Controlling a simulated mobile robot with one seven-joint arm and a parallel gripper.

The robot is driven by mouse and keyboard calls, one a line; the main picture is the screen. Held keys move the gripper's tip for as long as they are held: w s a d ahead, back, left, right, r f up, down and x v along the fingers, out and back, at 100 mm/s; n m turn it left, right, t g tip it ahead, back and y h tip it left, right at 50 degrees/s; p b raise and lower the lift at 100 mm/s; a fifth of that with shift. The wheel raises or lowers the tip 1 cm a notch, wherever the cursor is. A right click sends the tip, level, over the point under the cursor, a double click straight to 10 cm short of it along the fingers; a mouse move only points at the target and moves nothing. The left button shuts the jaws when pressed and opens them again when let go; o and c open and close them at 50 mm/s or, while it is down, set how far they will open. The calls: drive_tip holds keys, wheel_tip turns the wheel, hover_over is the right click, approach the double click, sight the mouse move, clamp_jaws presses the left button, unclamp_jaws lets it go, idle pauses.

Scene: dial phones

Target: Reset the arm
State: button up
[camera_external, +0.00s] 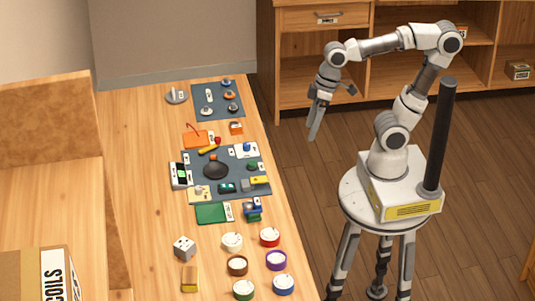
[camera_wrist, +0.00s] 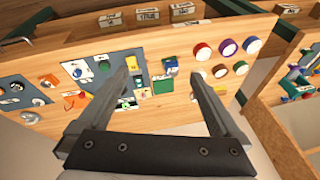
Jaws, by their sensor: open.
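My gripper (camera_external: 316,119) hangs pointing down beside the table's right edge, above the floor and apart from everything. My arm is folded up and over from its base on the round stool. In the wrist view, my gripper's two fingers (camera_wrist: 164,84) stand wide apart with nothing between them. No dial phone can be made out for certain. Round white-faced dials with coloured rims, such as the red one (camera_external: 270,237) and the blue one (camera_external: 283,284), stand at the near end of the table.
The wooden table (camera_external: 135,130) holds dark mats (camera_external: 205,113) with small parts, a black pan-like item (camera_external: 215,170), a green board (camera_external: 211,213) and a white die (camera_external: 184,248). Wooden shelves (camera_external: 297,65) stand behind. Floor beside the table is clear.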

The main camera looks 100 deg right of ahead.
drive_tip(key=s+f+n+t+h+b, duration=0.1)
drive_tip(key=s+f+n+t+b, duration=0.1)
drive_tip(key=s+f, duration=0.15)
wheel_tip(320, 180, up, 13)
drive_tip(key=d+p, duration=0.1)
drive_tip(key=p, duration=1.1)
drive_tip(key=shift+p, duration=0.35)
